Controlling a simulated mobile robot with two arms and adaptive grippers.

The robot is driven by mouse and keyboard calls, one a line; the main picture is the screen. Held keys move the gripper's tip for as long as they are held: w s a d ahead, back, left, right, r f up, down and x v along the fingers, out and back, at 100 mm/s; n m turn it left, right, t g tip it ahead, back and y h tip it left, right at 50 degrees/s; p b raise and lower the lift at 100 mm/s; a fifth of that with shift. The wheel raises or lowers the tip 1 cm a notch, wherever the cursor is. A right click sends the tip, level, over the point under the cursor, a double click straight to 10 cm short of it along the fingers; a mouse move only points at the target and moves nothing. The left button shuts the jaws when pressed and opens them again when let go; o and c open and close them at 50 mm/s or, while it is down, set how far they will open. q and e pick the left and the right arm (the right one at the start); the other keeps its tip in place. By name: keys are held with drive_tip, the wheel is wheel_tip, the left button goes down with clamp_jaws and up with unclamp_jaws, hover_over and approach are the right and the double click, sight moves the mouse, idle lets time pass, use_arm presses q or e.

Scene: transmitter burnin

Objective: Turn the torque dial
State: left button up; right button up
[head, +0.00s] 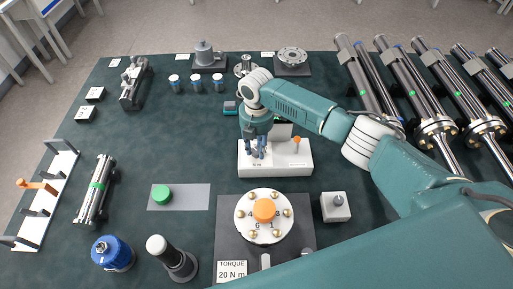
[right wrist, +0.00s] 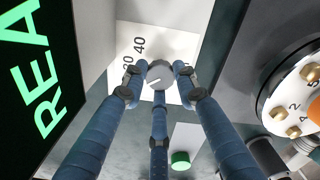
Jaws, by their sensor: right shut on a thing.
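The torque dial (right wrist: 160,72) is a small grey knob with a white pointer line. It sits on a white scale plate (right wrist: 180,45) with printed numbers, 40 among them, on a white box (head: 290,168) in the middle of the table. My right gripper (head: 257,152) reaches down to this box in the head view. In the right wrist view its three blue fingers (right wrist: 160,86) are closed around the dial. In the head view the dial is hidden by the fingers. A card (head: 232,271) at the table front reads TORQUE 20 N m. My left gripper is not in view.
A round flange with brass bolts and an orange centre (head: 264,210) stands in front of the box. An orange-topped lever (head: 297,141) rises at the box's right. A small grey box with a knob (head: 336,207) stands front right. A green button (head: 161,195) lies left.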

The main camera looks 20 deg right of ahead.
sight(256, 150)
drive_tip(key=shift+r+n, duration=0.1)
drive_tip(key=shift+n, duration=0.5)
drive_tip(key=o, duration=1.1)
drive_tip(key=shift+o, duration=0.2)
wheel_tip(256, 150, up, 12)
